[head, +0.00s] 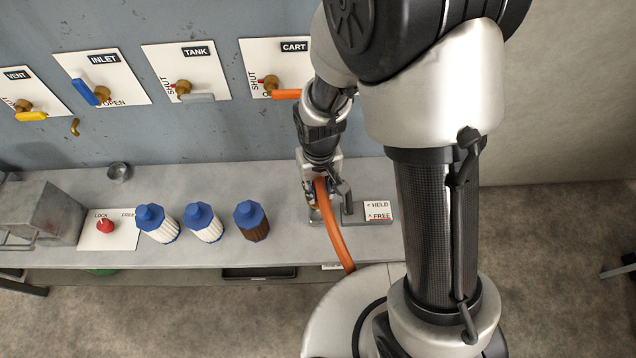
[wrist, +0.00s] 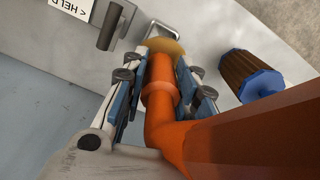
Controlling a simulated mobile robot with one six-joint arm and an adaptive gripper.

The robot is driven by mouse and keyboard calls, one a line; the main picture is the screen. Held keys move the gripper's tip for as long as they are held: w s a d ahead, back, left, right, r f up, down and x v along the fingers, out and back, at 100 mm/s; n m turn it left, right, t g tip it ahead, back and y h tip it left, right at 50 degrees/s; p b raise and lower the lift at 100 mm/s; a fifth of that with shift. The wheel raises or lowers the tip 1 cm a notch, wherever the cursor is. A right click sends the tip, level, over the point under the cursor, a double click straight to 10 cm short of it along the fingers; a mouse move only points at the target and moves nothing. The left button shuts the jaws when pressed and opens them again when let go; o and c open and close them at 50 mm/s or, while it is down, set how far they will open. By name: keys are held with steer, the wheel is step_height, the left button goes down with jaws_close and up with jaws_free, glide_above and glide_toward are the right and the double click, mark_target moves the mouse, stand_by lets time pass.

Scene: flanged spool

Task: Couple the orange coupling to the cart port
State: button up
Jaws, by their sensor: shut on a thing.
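The orange coupling (wrist: 159,88) sits between the blue-padded fingers of my gripper (wrist: 162,80) in the wrist view, and the fingers are shut on it. A tan, round piece (wrist: 166,46) shows at its far end; I cannot tell whether it is part of the coupling or of the stand. In the head view my gripper (head: 318,188) is low over the bench by the HELD/FREE stand, with the orange hose (head: 338,232) running down to the bench's front edge. The CART panel (head: 262,56) is on the wall, with an orange-handled valve (head: 286,95). I cannot make out the cart port; my arm hides part of that area.
The stand's HELD/FREE label (head: 378,211) is just right of my gripper. A brown blue-capped bottle (head: 251,222) stands close on its left, with two white ones (head: 203,222) further left. A LOCK/FREE plate (head: 108,229) with a red knob lies beyond them.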

mark_target(319, 203)
steer(key=shift+f+b, duration=3.35)
steer(key=shift+f, duration=0.9)
steer(key=shift+f+b, duration=0.4)
steer(key=shift+f, duration=0.15)
steer(key=o, duration=1.1)
step_height(319, 203, up, 12)
steer(key=shift+d+r, duration=0.1)
